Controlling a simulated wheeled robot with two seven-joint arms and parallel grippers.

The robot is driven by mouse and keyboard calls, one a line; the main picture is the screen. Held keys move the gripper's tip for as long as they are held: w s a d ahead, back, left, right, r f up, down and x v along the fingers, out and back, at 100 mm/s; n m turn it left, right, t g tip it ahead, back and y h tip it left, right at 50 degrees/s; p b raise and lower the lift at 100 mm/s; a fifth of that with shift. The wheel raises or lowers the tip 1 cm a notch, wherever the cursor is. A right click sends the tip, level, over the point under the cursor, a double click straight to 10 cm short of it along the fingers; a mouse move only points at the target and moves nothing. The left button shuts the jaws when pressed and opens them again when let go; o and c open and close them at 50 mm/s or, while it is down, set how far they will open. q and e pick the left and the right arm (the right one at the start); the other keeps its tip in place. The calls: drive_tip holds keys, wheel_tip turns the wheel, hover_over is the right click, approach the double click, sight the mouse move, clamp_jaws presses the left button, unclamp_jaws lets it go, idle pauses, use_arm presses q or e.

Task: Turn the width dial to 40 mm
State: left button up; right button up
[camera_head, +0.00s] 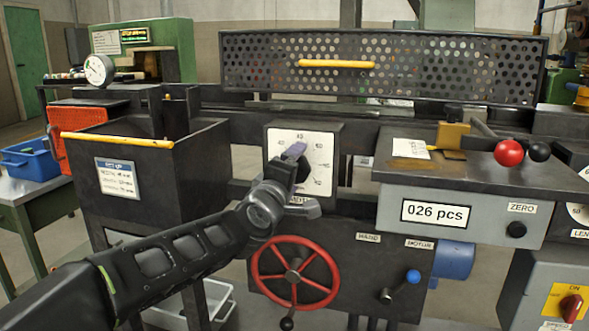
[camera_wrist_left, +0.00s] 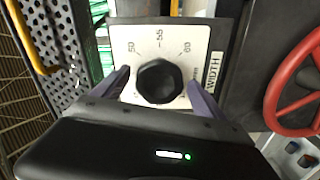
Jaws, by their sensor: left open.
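The width dial is a black knob (camera_wrist_left: 160,82) on a white plate (camera_wrist_left: 140,42) with numbers; 50, 55 and 60 show in the left wrist view, and a WIDTH label (camera_wrist_left: 214,70) stands to its right. The knob's pointer mark cannot be made out. My right gripper is not in view.
A red handwheel (camera_head: 295,273) is below the dial. A dark bin (camera_head: 130,175) is to the left. A grey counter box (camera_head: 470,210) reading 026 pcs is to the right, with red and black ball knobs (camera_head: 509,153) above it. A perforated guard (camera_head: 430,68) is behind.

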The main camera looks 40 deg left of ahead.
use_arm(q)
drive_tip(key=p+v, duration=0.1)
drive_tip(key=v, duration=0.6)
idle(0.4)
